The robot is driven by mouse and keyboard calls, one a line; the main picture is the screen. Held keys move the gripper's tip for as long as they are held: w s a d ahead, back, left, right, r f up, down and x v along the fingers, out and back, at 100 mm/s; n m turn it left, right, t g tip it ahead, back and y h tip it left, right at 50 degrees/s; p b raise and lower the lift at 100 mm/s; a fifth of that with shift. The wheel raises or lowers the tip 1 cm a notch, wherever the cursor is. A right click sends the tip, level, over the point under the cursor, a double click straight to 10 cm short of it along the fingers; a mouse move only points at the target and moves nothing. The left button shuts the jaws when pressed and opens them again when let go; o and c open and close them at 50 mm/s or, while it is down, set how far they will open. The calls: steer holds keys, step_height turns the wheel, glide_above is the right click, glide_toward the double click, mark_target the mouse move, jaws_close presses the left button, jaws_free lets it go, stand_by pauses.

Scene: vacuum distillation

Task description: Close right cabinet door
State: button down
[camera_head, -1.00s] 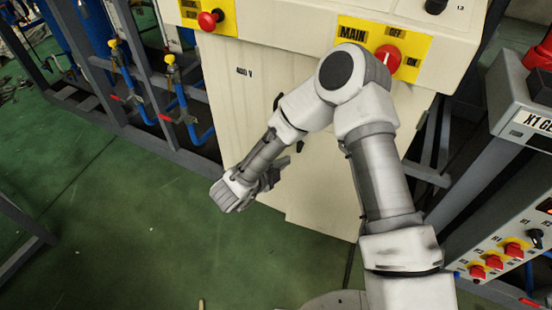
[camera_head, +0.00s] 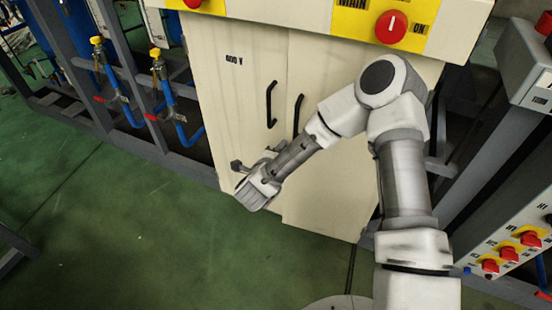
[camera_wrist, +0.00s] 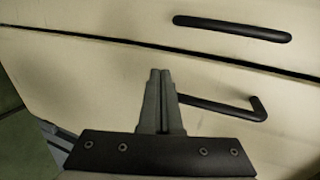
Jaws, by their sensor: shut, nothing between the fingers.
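The cream cabinet's right door (camera_head: 335,150) has a black vertical handle (camera_head: 298,115) and looks nearly flush with the left door (camera_head: 232,100). A narrow dark seam parts them. My gripper is low in front of the cabinet in the head view, its fingertips not clear there. In the turned wrist view, my gripper (camera_wrist: 160,72) is shut and empty. Its fingers point towards the seam, over the lower panel (camera_wrist: 70,90), which appears to be the right door. They partly overlap that panel's handle (camera_wrist: 230,107). I cannot tell whether they touch the door.
The left door's handle (camera_head: 271,104) is beside the seam. A red main switch (camera_head: 391,27) is above the doors. Blue pipes with yellow-topped valves (camera_head: 157,70) are at left, and a control panel with red switches (camera_head: 510,245) is at right.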

mark_target(289, 130)
steer(key=shift+w+d+b, duration=0.2)
steer(key=shift+w+d, duration=0.05)
steer(key=shift+w, duration=0.7)
steer(key=shift+w+d+b, duration=0.15)
steer(key=shift+w+d, duration=0.05)
steer(key=shift+w, duration=0.75)
steer(key=w, duration=0.2)
steer(key=w+d, duration=0.1)
steer(key=w, duration=0.1)
steer(key=shift+r, duration=0.1)
steer(key=shift+w+r, duration=0.15)
steer(key=shift+w, duration=0.05)
steer(key=shift+s, duration=0.2)
